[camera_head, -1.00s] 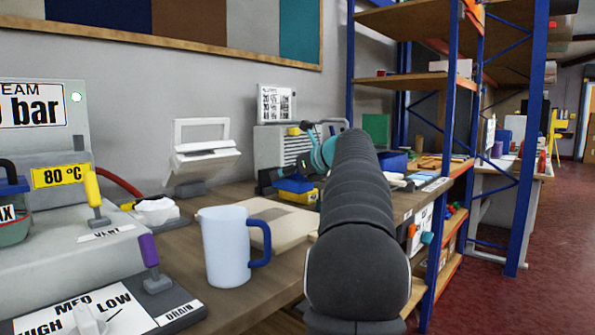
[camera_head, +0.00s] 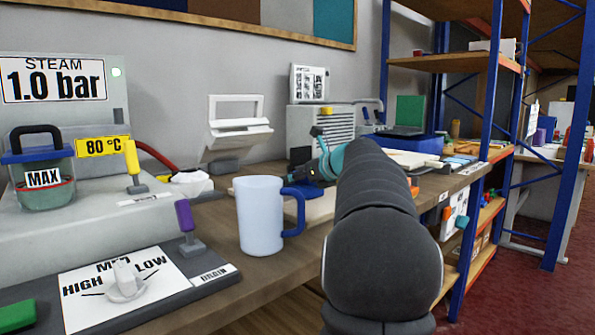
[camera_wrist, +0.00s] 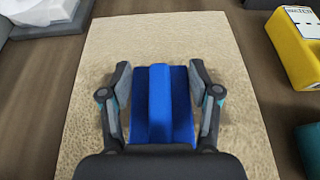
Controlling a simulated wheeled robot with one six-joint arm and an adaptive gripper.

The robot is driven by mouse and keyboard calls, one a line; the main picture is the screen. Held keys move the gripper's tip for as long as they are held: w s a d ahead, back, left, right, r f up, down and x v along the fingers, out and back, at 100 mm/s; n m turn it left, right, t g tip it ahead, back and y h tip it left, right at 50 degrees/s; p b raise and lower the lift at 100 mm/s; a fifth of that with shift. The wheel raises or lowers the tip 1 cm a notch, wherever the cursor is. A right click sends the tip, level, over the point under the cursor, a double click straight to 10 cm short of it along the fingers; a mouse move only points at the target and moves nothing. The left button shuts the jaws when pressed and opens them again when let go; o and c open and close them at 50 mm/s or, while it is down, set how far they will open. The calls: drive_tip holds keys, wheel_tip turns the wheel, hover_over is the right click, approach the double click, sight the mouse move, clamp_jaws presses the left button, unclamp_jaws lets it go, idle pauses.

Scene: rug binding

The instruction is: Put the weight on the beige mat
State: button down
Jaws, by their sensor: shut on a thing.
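The weight (camera_wrist: 158,105) is a blue block with a raised ridge along its middle. My gripper (camera_wrist: 160,75) is shut on it, with one finger at each side. In the wrist view the weight lies within the outline of the beige mat (camera_wrist: 160,35), a rough-textured rectangle. I cannot tell whether the weight touches the mat or is held just above it.
A pale mug (camera_head: 262,218) with a blue handle stands near the bench's front edge. A steam unit with a lidded pot (camera_head: 43,180) is at the left. A yellow box (camera_wrist: 298,45) lies right of the mat, and a white cloth (camera_wrist: 38,10) is at the upper left.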

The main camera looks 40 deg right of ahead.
drive_tip(key=shift+r, duration=0.15)
drive_tip(key=shift+c, duration=1.2)
unclamp_jaws()
drive_tip(key=shift+f, duration=0.2)
drive_tip(key=v, duration=1.2)
drive_tip(key=shift+s, duration=0.1)
